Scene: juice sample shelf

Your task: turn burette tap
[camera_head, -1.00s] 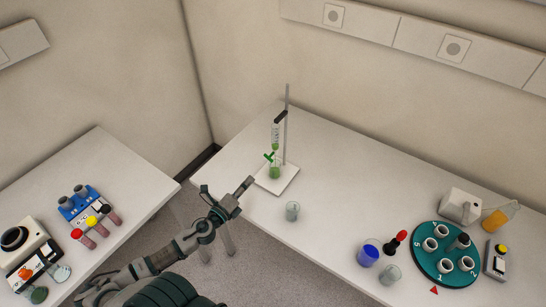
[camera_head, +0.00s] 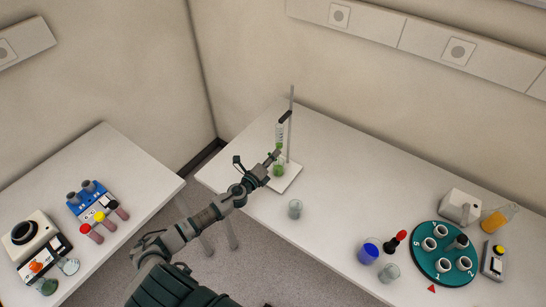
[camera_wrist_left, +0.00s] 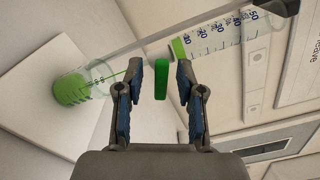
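The burette (camera_head: 280,133) with a printed scale hangs upright from a clamp on a stand (camera_head: 291,105) with a white base (camera_head: 290,180). A beaker with green liquid (camera_head: 278,169) stands below it; it also shows in the left wrist view (camera_wrist_left: 72,90). My left gripper (camera_head: 272,157) is at the burette's lower end. In the left wrist view the green tap handle (camera_wrist_left: 161,80) lies between my open left fingers (camera_wrist_left: 159,72), with gaps on both sides. The arm partly hides the tap in the head view. My right gripper is not in view.
An empty beaker (camera_head: 295,209) stands in front of the stand. A second table (camera_head: 140,175) with a blue rack (camera_head: 86,200) is at the left.

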